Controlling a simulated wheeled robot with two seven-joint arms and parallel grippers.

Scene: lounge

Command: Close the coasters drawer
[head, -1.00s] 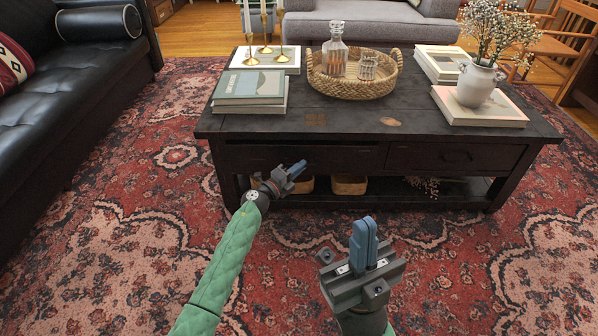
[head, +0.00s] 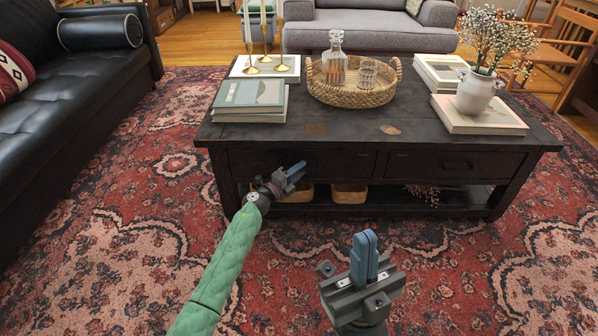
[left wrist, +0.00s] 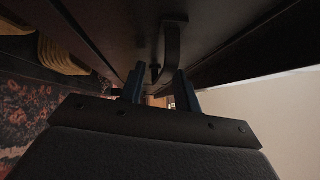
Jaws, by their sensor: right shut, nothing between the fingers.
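A dark wooden coffee table has two front drawers, a left drawer (head: 340,163) and a right drawer (head: 425,163). No coasters show, and no label tells which drawer is theirs. My left gripper (head: 297,172) is at the left drawer's front. In the left wrist view its two fingers (left wrist: 160,90) stand apart, with a dark curved handle (left wrist: 172,45) just ahead of the gap; contact is unclear. The left drawer looks nearly flush, but my gripper hides part of it. My right gripper (head: 364,257) is shut and empty, in front of the table and over the rug.
The tabletop (head: 330,133) holds books (head: 250,95), a woven tray (head: 350,93) with a decanter, candlesticks and a flower vase (head: 476,92). Baskets (head: 348,194) sit on the lower shelf. A black sofa (head: 60,140) stands left. The patterned rug in front is clear.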

